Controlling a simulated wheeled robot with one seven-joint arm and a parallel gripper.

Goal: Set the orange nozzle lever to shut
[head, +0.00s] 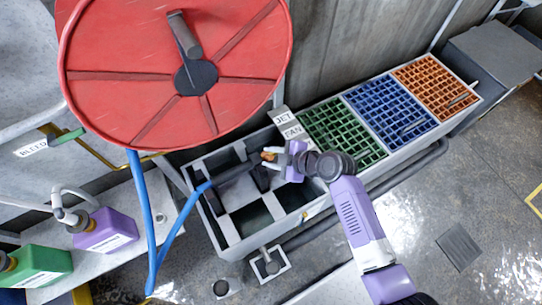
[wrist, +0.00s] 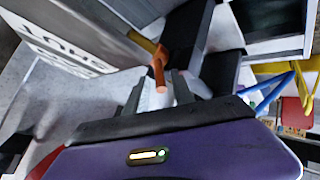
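The orange nozzle lever (head: 268,156) shows as a small orange piece at the tip of my gripper (head: 283,160) in the head view. In the wrist view the orange lever (wrist: 159,68) points toward me, at the fingertips. My gripper (wrist: 157,88) has its two grey fingers apart, with the lever's end just ahead of or between them; contact cannot be told. The dark nozzle body (wrist: 187,35) lies behind the lever. In the head view the nozzle (head: 236,174) joins the blue hose (head: 167,240), above a grey trough (head: 232,254). My gripper partly hides the lever's base.
A red hose reel (head: 120,95) stands at upper left. A block labelled JET and FAN (head: 287,125) is close to my gripper. Green (head: 340,130), blue (head: 390,108) and orange grates (head: 436,85) lie to the right. Purple (head: 105,230) and green bottles (head: 38,263) stand lower left.

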